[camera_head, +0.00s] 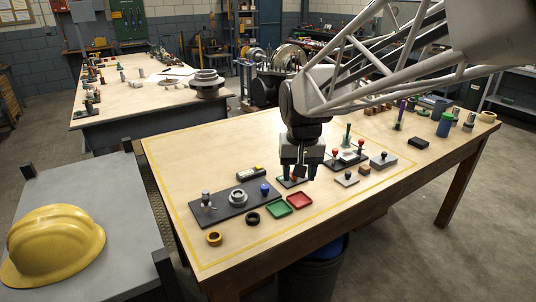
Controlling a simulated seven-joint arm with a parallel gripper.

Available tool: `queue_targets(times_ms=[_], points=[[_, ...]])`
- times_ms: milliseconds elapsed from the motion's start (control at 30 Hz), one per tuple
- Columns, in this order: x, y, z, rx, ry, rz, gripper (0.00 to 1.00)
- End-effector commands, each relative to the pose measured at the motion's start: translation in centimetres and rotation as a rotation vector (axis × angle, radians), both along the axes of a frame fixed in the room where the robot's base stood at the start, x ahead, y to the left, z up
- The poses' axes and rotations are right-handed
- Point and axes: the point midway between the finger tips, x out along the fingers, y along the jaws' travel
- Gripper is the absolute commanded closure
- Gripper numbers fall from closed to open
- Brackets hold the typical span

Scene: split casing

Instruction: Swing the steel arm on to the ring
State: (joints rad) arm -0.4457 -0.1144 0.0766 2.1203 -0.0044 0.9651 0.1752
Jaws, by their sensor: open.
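A dark board (222,210) lies on the near left part of the wooden table. A round steel ring (238,197) sits near the board's middle. A small post with a steel-coloured top (207,197) stands at the board's left end, beside the ring and apart from it. A blue knob (265,188) stands on the right end. The steel arm is too small to make out with certainty; the left post may be part of it.
A green tray (279,206), a red tray (300,201), a black ring (253,218) and an orange ring (214,239) lie in front of the board. A base with red knobs (347,157) stands right of my gripper.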

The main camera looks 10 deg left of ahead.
Motion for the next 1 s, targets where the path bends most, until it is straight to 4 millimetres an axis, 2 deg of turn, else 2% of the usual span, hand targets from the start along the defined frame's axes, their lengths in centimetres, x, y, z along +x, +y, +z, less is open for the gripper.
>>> queue_targets(times_ms=[33,333,700,900,1000], points=[[0.6,1.7,-0.4,-0.002,0.006,0.015,0.49],[3.3,10.7,-2.5,-0.015,0.036,0.081,0.49],[4.4,22.4,-6.4,-0.035,0.07,0.161,0.49],[4.3,26.8,-8.0,-0.044,0.08,0.19,0.49],[4.2,27.8,-8.4,-0.045,0.081,0.195,0.49]])
